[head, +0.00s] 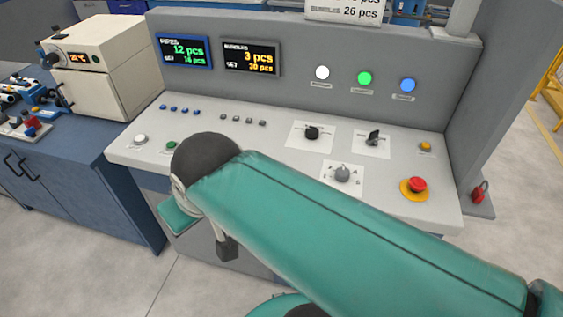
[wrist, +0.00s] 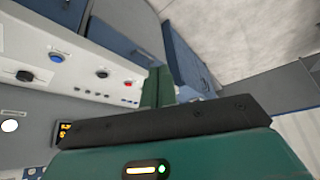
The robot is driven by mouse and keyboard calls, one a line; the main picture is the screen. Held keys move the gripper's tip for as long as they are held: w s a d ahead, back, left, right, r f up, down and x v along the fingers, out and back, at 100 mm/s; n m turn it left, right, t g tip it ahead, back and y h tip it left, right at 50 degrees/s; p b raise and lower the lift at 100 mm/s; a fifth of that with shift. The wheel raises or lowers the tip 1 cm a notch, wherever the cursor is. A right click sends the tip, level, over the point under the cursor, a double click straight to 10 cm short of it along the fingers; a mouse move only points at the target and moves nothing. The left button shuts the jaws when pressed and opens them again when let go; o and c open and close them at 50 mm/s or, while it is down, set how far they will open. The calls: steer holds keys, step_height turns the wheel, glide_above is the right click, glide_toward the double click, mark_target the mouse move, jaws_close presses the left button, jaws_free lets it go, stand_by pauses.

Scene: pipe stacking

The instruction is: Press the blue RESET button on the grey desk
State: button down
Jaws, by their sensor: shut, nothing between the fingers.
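The grey desk (head: 283,145) is a control console with a sloped top and an upright back panel. The blue button (wrist: 56,57) shows in the wrist view on the console top, beside a black knob. Its label is too small to read. In the head view I cannot see this button; my arm covers part of the console there. My gripper (head: 227,248) hangs in front of the console's front edge, below the top, shut and empty. It appears apart from the button. In the wrist view my gripper's dark and green parts fill the lower middle.
A blue lamp (head: 408,85), a green lamp (head: 365,78) and a white lamp (head: 322,72) sit on the back panel. The top carries a red emergency button (head: 417,185), several knobs and small buttons. A blue cabinet (head: 75,185) stands at left. Floor in front is clear.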

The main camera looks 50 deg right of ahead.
steer(key=w+d+f+m+t, duration=0.1)
steer(key=w+d+f+m, duration=0.2)
steer(key=d+m, duration=0.9)
steer(key=w+d+f+m+t+y, duration=0.1)
steer(key=w+d+m, duration=0.4)
steer(key=d+m, duration=0.8)
steer(key=d+f+t, duration=0.1)
steer(key=d+f, duration=0.1)
steer(key=d, duration=0.5)
steer(key=shift+w+d+f, duration=0.3)
steer(key=shift+d+f, duration=0.05)
steer(key=shift+d, duration=0.05)
steer(key=shift+f, duration=0.1)
steer(key=shift+f, duration=4.3)
steer(key=shift+f, duration=0.1)
steer(key=shift+f, duration=0.3)
